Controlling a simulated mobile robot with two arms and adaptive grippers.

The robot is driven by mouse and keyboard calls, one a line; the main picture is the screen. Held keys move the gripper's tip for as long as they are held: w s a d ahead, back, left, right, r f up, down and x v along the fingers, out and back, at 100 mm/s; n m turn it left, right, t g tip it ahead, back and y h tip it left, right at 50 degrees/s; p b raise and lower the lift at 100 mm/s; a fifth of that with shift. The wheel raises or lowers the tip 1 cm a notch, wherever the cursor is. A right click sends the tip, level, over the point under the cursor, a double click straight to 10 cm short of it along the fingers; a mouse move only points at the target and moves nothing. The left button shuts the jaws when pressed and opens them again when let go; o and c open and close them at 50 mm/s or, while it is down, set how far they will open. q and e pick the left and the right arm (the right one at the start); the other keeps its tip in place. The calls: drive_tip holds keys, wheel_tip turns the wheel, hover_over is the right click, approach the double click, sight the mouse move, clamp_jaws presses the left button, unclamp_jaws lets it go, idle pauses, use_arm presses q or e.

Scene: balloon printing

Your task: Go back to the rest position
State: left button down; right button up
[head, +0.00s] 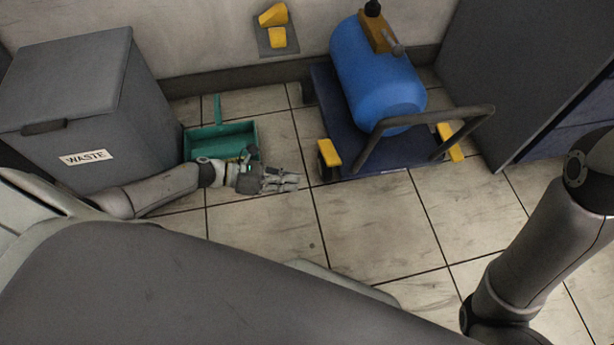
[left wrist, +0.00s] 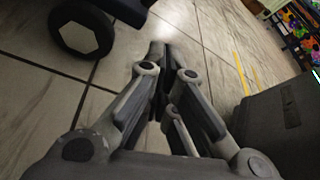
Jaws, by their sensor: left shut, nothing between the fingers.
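My left gripper (head: 281,180) reaches out over the tiled floor, to the right of the green dustpan and short of the blue cart. In the left wrist view its fingers (left wrist: 162,56) are together with nothing between them. My right arm comes in at the right edge of the head view; its gripper is out of the frame.
A grey waste bin (head: 75,105) stands at the left, with a green dustpan (head: 243,133) beside it. A blue tank (head: 375,75) rests on a blue cart (head: 333,108) by the wall. A dark cabinet (head: 530,75) stands at the right. The floor (head: 370,215) between is clear.

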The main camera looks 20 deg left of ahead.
use_arm(q)
drive_tip(key=shift+s+a+r, duration=0.2)
drive_tip(key=shift+s+a, duration=0.1)
drive_tip(key=shift+a, duration=0.35)
